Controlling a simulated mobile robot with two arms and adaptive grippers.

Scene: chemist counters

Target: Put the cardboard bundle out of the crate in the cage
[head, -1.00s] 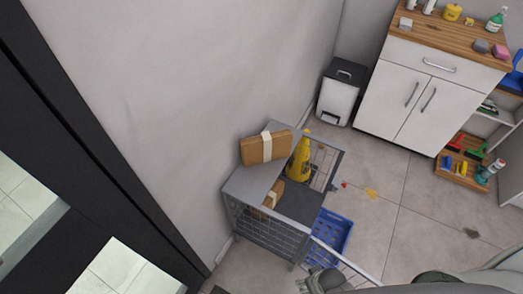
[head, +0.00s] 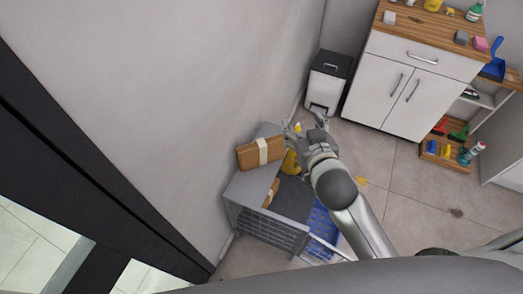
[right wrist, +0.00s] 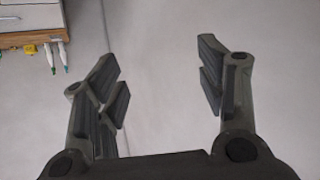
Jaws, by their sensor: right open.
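One cardboard bundle (head: 248,156), brown with a pale band, lies on the grey top of the wire cage (head: 240,187). A second, similar cardboard bundle (head: 271,190) is inside the cage, partly covered by the top. The blue crate (head: 322,226) stands on the floor at the cage's front right, partly hidden by my right arm; I see no bundle in its visible part. My right gripper (head: 303,121) is open above the cage's far end, right of the upper bundle. In the right wrist view its open fingers (right wrist: 160,68) have nothing between them. My left gripper is not in view.
A white cabinet (head: 400,85) and a wooden tool tray (head: 449,151) are at the right. The floor before the cabinet is mostly clear.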

